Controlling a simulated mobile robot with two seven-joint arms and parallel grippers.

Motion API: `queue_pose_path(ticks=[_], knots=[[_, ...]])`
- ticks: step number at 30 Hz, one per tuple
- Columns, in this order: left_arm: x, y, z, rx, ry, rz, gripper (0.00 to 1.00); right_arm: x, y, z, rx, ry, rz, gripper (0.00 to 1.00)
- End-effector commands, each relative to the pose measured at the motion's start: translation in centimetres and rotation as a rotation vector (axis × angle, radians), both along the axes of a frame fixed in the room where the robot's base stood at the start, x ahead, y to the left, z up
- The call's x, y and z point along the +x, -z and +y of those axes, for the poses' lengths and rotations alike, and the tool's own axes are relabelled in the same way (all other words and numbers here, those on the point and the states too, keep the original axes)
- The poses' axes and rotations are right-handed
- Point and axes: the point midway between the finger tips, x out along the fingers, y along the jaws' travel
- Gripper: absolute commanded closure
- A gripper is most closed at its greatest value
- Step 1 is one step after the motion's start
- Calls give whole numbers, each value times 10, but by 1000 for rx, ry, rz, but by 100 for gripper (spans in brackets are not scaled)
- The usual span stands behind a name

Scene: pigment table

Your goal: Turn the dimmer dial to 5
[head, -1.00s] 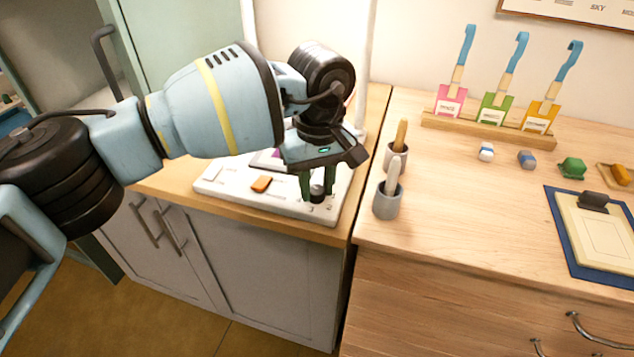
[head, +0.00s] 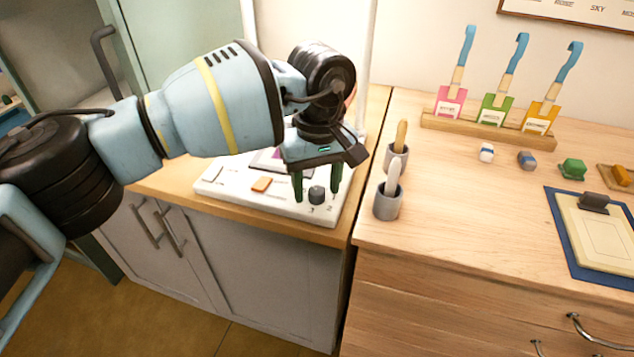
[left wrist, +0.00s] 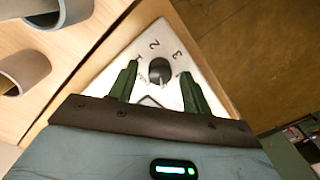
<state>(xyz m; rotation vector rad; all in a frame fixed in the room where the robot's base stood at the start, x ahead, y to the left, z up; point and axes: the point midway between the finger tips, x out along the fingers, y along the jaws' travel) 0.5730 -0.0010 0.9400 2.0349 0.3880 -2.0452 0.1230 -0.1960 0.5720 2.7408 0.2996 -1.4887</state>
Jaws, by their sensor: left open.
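The dimmer dial (head: 317,195) is a small dark grey round knob near the front right corner of a white control panel (head: 232,190). Printed numbers stand around it; in the left wrist view the dial (left wrist: 159,70) has 2 and 3 beside it. I cannot tell for sure which number its pointer marks. My left gripper (head: 317,192) points down over the panel, its two green fingers open on either side of the dial with gaps. The left wrist view shows the same open fingers (left wrist: 160,78). My right gripper is not in view.
The panel also bears an orange switch (head: 262,185). Right of it, across a gap between counters, stand two grey cups (head: 388,205) holding tools. A wooden rack (head: 480,129) with labelled brushes, small coloured blocks and a clipboard (head: 600,230) lie farther right.

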Motion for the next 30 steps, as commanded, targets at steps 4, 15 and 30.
queue_pose_path(ticks=[4, 15, 30], knots=[[1, -20, -1, -2, 0, -4, 52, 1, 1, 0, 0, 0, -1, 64], [1, -70, -2, 0, 0, -2, 52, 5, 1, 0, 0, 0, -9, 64], [1, -75, -2, -1, 1, -1, 52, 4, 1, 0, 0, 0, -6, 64]])
